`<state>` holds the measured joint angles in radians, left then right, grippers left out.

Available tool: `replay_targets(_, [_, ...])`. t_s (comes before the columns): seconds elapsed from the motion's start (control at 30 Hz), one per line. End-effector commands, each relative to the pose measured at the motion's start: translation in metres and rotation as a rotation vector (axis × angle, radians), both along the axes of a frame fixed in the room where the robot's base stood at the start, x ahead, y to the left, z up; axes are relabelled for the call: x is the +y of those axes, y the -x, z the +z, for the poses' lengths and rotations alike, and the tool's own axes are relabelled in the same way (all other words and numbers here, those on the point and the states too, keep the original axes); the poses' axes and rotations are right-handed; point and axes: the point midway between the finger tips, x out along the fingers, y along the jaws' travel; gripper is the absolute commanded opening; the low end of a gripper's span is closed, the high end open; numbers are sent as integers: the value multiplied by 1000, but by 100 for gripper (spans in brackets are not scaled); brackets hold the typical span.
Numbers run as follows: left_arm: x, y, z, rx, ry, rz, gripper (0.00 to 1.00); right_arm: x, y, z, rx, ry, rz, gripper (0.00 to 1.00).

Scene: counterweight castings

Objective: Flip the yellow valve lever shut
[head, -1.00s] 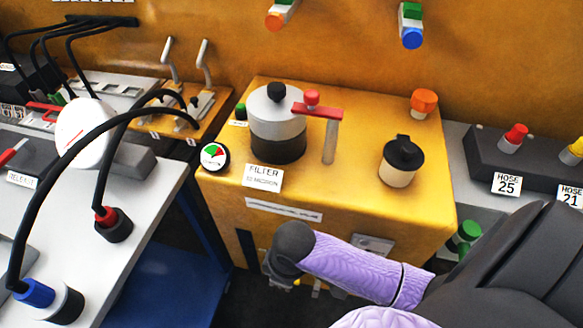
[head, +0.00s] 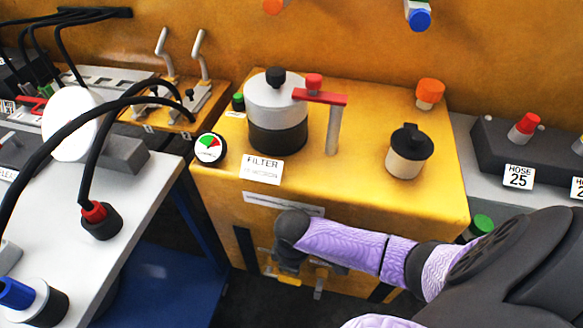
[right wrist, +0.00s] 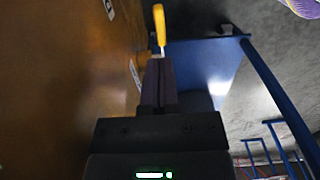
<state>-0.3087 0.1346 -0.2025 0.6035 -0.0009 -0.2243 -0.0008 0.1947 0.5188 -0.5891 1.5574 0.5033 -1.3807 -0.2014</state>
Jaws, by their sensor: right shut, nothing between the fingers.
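The yellow valve lever (right wrist: 159,25) shows in the right wrist view just beyond my right fingertips, its long side along the view's vertical, with a small grey part at its near end. In the head view a small yellow piece (head: 288,281), likely this lever, shows low on the front of the yellow filter box (head: 225,185), partly hidden by my right wrist. My right gripper (right wrist: 160,62) is shut with nothing between its fingers. Its tips are close to the lever's near end; I cannot tell whether they touch. My left gripper is not in view.
A red lever (head: 320,97) and filter canister (head: 276,115) stand on top of the box. A blue cart shelf (head: 165,280) is left of the box front. A white-topped bench (head: 150,195) with black hoses stands at left. A dark hose block (head: 490,150) is at right.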

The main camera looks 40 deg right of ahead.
Motion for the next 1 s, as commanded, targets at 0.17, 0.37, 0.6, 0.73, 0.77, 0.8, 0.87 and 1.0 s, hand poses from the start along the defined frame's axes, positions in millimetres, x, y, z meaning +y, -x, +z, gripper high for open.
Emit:
replay_targets(0.17, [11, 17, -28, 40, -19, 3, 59, 0, 1, -45, 4, 0, -2, 0])
replay_targets(0.37, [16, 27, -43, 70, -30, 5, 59, 0, 1, -70, 3, 0, 0, 0])
replay_targets(0.6, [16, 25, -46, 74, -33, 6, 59, 0, 0, -74, -1, 1, 1, 0])
replay_targets(0.73, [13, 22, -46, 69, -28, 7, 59, 0, 0, -74, -1, 1, 0, 0])
replay_targets(0.77, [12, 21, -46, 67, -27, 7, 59, 0, 0, -74, -1, 1, 1, 0])
replay_targets(0.8, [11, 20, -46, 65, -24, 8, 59, 0, 0, -74, -1, -1, 0, 0])
replay_targets(0.87, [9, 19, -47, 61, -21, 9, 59, 0, 0, -74, -2, -2, 0, 0])
replay_targets(1.0, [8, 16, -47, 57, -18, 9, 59, -1, 1, -76, -19, -16, 0, 0])
